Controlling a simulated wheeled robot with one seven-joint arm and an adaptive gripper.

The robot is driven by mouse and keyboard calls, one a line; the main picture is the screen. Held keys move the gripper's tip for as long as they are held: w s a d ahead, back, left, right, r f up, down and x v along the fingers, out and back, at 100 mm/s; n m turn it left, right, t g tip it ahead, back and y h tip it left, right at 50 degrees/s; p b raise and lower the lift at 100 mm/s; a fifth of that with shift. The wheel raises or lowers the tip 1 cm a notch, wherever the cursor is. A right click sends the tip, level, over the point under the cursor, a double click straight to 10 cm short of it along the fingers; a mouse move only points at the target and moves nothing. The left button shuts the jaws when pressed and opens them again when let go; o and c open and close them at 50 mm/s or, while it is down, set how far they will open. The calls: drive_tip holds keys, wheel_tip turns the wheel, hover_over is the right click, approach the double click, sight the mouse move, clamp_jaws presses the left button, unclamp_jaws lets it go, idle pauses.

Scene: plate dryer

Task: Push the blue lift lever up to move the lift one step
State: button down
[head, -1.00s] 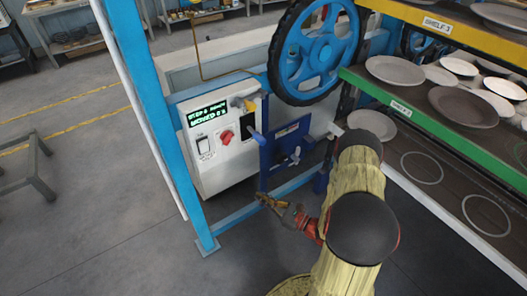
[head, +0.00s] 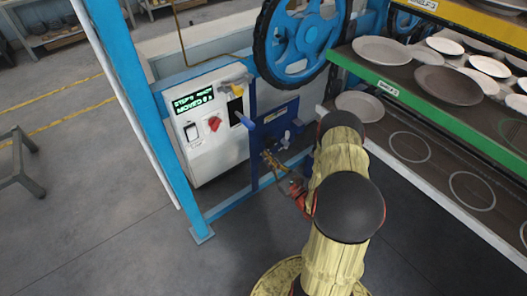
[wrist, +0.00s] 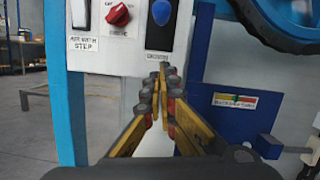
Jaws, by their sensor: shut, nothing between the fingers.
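The blue lift lever (head: 244,121) sticks out of a black slot on the right of the white control box (head: 216,150). In the wrist view its rounded blue knob (wrist: 161,13) shows at the top, over the black slot plate. My gripper (head: 268,157) is shut and empty, in front of the box's right side and lower than the lever. In the wrist view my gripper's fingertips (wrist: 158,80) point at the box just below the slot plate, apart from the knob in the picture.
The box carries a green-lit display (head: 193,101), a red rotary knob (head: 214,124) and a white switch (head: 191,132). A blue panel (head: 275,126) with small handles is close on the right. A blue post (head: 130,90) stands left. Shelves with plates (head: 450,85) stand right.

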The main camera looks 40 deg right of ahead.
sight(244, 120)
drive_tip(key=w+a+r+b, duration=0.1)
drive_tip(key=w+r+b, duration=0.1)
drive_tip(key=w+r, duration=0.3)
drive_tip(key=shift+x, duration=1.6)
drive_tip(key=shift+d+r, duration=0.1)
